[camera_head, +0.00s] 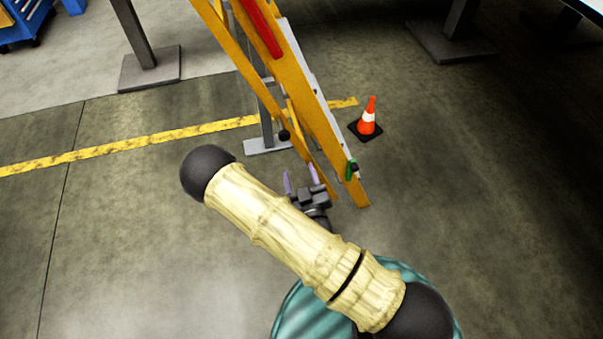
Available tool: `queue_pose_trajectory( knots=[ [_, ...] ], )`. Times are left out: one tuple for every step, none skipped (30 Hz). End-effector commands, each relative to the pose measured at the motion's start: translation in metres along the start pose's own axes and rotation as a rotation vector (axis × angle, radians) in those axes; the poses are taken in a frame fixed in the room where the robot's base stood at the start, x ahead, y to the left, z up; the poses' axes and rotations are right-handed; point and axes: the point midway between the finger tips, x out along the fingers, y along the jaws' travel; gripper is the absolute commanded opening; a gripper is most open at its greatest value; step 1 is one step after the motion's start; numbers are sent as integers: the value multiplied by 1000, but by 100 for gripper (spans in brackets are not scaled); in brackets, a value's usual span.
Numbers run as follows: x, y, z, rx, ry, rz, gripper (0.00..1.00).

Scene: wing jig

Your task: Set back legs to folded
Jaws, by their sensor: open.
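An orange stepladder (313,112) stands at the upper middle, with its top cut off by the picture edge. It has orange rails, grey metal parts and a red part near the top. I cannot tell clearly which rails are the back legs, or how far they are spread. My gripper (300,177) is low by the ladder's feet, with two purple fingers apart and pointing up the picture toward the rails. Nothing shows between the fingers. I cannot tell whether a finger touches a rail. My own arm hides part of the floor below.
An orange traffic cone (368,118) stands on the floor right of the ladder. Grey posts on flat bases (150,68) stand behind at left and right (450,40). A blue cabinet (22,22) is at the far left. The floor left of the ladder is clear.

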Motion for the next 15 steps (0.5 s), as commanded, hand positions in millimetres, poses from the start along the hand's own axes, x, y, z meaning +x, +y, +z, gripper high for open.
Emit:
queue_pose_trajectory(
  knots=[
    [-4,0,-3,-5,-1,-5,54],
    [-5,0,-4,-4,1,-4,54],
    [-7,1,-4,-6,2,-4,54],
    [-9,1,-4,-4,4,-4,54],
    [-10,1,-4,-5,5,-3,54],
    [-11,1,-4,-4,6,-3,54],
    [-12,1,-4,-3,7,-3,54],
    [-12,1,-4,-3,9,-3,54],
    [-13,1,-4,-3,10,-2,54],
    [-13,2,-3,-2,11,-2,54],
    [-13,2,-3,-2,11,-1,54],
    [-13,2,-3,-1,11,-1,54],
    [-13,2,-3,-1,11,-1,54],
    [-13,2,-3,-1,11,-1,54],
    [-13,2,-3,-1,11,-1,54]
  ],
)
